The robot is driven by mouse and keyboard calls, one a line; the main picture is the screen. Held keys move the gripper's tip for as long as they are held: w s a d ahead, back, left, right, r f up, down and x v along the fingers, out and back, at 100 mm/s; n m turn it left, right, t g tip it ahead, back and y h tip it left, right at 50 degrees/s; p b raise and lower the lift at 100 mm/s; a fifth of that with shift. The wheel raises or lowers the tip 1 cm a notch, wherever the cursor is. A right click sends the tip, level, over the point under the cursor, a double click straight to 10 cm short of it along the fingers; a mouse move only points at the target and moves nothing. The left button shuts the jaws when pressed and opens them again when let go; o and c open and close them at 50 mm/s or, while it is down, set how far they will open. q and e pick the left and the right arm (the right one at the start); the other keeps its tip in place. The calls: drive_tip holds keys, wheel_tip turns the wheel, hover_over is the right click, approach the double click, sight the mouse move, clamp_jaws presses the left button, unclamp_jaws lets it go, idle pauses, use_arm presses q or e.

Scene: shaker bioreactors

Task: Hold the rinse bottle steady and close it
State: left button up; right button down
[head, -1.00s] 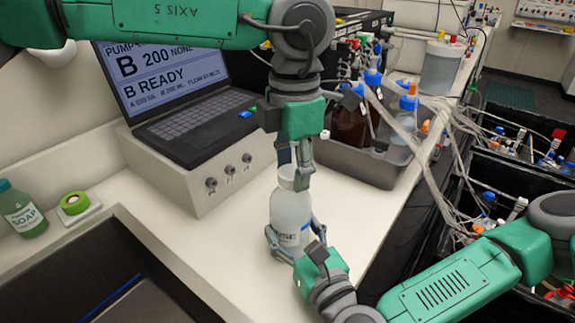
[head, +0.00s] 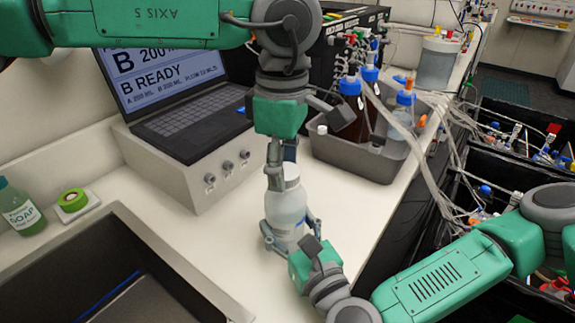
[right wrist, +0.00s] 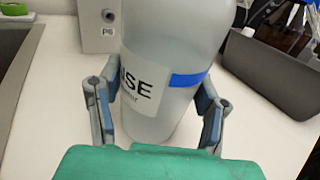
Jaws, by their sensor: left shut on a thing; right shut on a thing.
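The rinse bottle (head: 286,208), whitish and translucent, stands upright on the white counter. In the right wrist view, the bottle (right wrist: 165,55) shows a white label ending in "SE" and a blue band. My right gripper (head: 290,238) is shut around its lower body, one finger on each side; the right wrist view shows these fingers (right wrist: 155,115). My left gripper (head: 282,168) points down from above and is shut on the white cap (head: 292,172) at the bottle's top. Its fingers partly hide the cap, so I cannot tell how far it is seated.
A grey tray (head: 335,152) with brown and clear bottles stands behind to the right. A laptop (head: 185,118) on a knobbed box stands behind left. A dark sink (head: 110,235), soap bottle (head: 20,207) and green tape roll (head: 73,198) are left. Black crates lie beyond the counter's right edge.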

use_arm(q)
drive_tip(key=shift+s+a+f, duration=0.1)
drive_tip(key=shift+a+f, duration=0.05)
drive_tip(key=shift+a, duration=0.45)
drive_tip(key=shift+a+f, duration=0.1)
drive_tip(key=shift+a, duration=0.5)
drive_tip(key=shift+d, duration=0.25)
drive_tip(key=shift+c, duration=0.2)
drive_tip(key=o, duration=0.7)
drive_tip(key=shift+d, duration=0.2)
drive_tip(key=shift+o, duration=0.2)
drive_tip(key=shift+d+r, duration=0.1)
drive_tip(key=shift+d, duration=0.2)
drive_tip(key=shift+a+r, duration=0.15)
drive_tip(key=shift+r, duration=0.2)
drive_tip(key=shift+w+r, duration=0.2)
drive_tip(key=shift+r, duration=1.75)
drive_tip(key=shift+c, duration=0.6)
